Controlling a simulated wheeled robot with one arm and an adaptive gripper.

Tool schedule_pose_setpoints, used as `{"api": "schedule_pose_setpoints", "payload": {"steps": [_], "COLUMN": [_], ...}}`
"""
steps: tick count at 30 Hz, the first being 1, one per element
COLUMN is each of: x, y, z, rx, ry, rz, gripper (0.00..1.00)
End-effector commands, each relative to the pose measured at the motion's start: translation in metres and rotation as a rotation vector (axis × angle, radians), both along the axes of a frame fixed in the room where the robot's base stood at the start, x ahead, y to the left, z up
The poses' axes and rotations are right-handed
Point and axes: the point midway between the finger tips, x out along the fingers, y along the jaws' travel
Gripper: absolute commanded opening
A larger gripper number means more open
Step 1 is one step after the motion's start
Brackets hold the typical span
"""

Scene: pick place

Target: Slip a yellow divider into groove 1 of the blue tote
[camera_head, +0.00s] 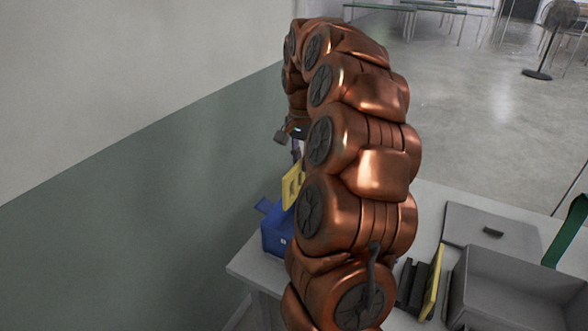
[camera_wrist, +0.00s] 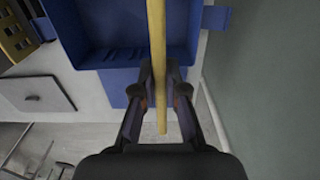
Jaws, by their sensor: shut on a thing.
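A yellow divider (camera_wrist: 157,112) is held edge-on between the fingers of my gripper (camera_wrist: 159,88) in the wrist view, and it runs up over the blue tote (camera_wrist: 117,97). The divider also shows in the head view (camera_head: 291,186), just above the tote (camera_head: 273,236) at the table's left end. Short dark grooves show along the tote's inner wall in the wrist view. I cannot tell whether the divider's lower edge is inside a groove. In the head view, my arm hides most of the tote, and the fingers are barely visible.
A grey bin (camera_head: 515,290) stands at the right of the table. Another yellow panel (camera_head: 433,283) stands in a dark rack (camera_head: 413,288) beside it. A flat grey panel with a handle (camera_head: 490,238) lies behind the bin. A wall (camera_head: 130,200) is close on the left.

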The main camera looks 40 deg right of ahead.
Motion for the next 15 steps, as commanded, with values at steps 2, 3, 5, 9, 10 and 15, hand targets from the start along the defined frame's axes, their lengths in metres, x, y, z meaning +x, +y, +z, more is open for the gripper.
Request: {"api": "schedule_pose_setpoints", "payload": {"steps": [2, 3, 5, 9, 10, 15], "x": [-0.001, -0.001, -0.001, -0.002, -0.002, -0.002], "y": [-0.001, -0.001, -0.001, -0.002, -0.002, -0.001], "z": [-0.007, -0.008, -0.008, -0.011, -0.012, -0.022], "rx": [0.000, 0.000, 0.000, 0.001, 0.001, 0.002], "ry": [0.000, 0.000, 0.000, 0.001, 0.001, 0.004], "rz": [-0.002, -0.002, -0.003, -0.004, -0.004, -0.003], "gripper": [0.00, 0.00, 0.00, 0.00, 0.00, 0.00]}}
